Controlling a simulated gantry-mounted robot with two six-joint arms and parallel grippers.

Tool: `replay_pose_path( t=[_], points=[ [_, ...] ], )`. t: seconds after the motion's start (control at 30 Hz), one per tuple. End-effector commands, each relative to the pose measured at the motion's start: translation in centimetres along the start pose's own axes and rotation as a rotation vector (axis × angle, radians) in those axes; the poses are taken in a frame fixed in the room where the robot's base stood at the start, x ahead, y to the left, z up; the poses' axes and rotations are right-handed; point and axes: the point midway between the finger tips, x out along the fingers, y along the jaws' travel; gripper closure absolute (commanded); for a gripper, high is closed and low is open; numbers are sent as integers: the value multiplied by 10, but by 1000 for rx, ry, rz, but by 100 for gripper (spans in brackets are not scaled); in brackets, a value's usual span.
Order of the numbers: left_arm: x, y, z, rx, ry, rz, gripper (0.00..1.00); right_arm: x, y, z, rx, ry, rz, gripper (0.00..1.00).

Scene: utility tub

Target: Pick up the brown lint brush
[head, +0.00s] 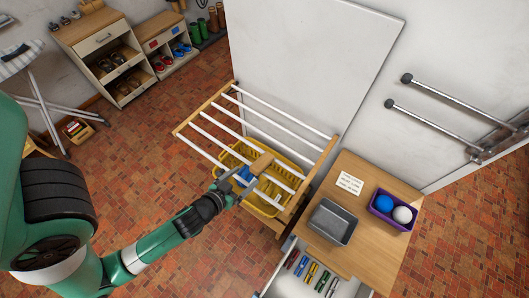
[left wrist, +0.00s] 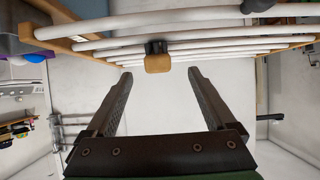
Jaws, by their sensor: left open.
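A tan-brown block with a dark part behind it, which looks like the brown lint brush (left wrist: 157,63), shows in the left wrist view against the white bars. In the head view the brown piece (head: 261,164) lies across the bars of the wooden drying rack (head: 210,105). My left gripper (head: 231,188) is at the rack's near side, just left of and below the brush. In the left wrist view the open fingers (left wrist: 160,73) are empty, and the brush appears between and slightly beyond their tips. My right gripper is in neither view.
A yellow basket (head: 224,157) with a blue item stands under the rack bars. To the right is a wooden counter (head: 375,235) with a grey metal tray (head: 331,222) and a purple bin (head: 381,209) holding balls. An open drawer (head: 318,264) holds several coloured items.

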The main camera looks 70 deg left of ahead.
Motion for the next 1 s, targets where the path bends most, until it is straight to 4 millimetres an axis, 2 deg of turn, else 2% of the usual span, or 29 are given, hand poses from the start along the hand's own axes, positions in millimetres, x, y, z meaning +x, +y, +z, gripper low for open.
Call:
replay_pose_path(
  t=[0.13, 0.33, 0.63, 0.83, 1.0],
  points=[
    [16, 0, 0, -2, 2, -1, 11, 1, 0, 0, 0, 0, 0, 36],
    [54, 1, 0, -2, 3, 0, 11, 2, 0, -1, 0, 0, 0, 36],
    [72, 2, 1, 0, 3, 2, 11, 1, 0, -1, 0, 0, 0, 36],
    [106, 4, 5, 0, 4, 1, 11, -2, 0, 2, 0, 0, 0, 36],
    [118, 4, 5, -1, 3, 2, 11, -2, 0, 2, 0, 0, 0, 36]
  ],
)
